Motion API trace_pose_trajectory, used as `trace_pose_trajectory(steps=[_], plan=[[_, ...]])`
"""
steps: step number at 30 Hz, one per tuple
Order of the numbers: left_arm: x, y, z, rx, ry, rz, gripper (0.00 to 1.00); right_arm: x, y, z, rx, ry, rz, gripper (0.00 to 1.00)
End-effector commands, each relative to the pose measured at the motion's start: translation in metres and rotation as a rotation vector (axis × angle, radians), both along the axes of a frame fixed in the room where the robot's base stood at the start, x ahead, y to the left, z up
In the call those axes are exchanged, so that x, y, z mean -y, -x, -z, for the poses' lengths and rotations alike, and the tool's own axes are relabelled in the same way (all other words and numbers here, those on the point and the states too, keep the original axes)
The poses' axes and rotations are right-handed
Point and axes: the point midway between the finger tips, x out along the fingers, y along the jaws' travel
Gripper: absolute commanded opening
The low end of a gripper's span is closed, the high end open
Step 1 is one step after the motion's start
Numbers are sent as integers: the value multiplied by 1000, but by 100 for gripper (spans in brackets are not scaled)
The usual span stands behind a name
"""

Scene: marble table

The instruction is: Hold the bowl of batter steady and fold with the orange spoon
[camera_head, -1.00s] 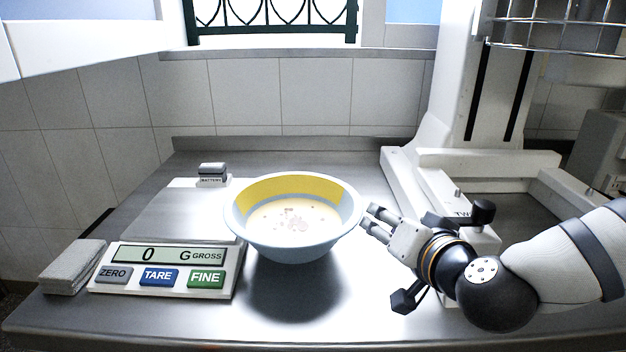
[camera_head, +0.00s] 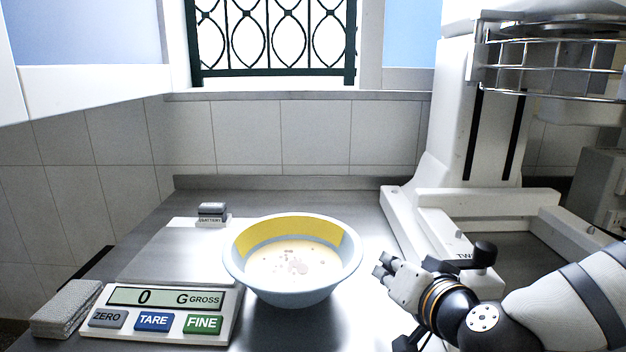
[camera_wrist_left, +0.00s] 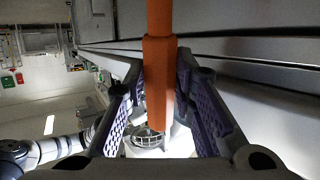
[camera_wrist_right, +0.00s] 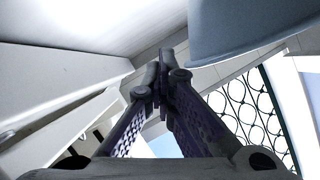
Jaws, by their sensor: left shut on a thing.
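The bowl (camera_head: 290,292), pale blue outside with a yellow patch inside, stands upright on the steel counter. It holds cream-coloured batter (camera_head: 292,262) with darker bits on top. My right gripper (camera_head: 381,266) is just right of the bowl, slightly apart from its rim. In the right wrist view my right gripper's (camera_wrist_right: 164,80) fingertips are together with nothing between them, and the bowl (camera_wrist_right: 240,28) hangs into the upper right. In the left wrist view my left gripper (camera_wrist_left: 161,88) is shut on the handle of the orange spoon (camera_wrist_left: 158,55). The spoon's head is out of view.
A scale (camera_head: 172,298) reading 0 lies left of the bowl, with a battery block (camera_head: 212,213) behind it and a folded grey cloth (camera_head: 66,307) at its left. A white stand (camera_head: 470,150) with a wire guard rises at the right. The counter behind the bowl is clear.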

Motion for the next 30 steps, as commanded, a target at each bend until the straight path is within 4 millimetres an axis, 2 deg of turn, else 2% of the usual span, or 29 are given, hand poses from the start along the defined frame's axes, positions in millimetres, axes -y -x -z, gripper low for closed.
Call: trace_pose_trajectory(steps=[27, 28, 30], plan=[[0, -1, -5, 7, 0, -1, 0, 0, 0, 4, 0, 0, 0, 0], [0, -1, -5, 7, 0, -1, 0, 0, 0, 4, 0, 0, 0, 1], [0, -1, -5, 7, 0, -1, 0, 0, 0, 4, 0, 0, 0, 16]])
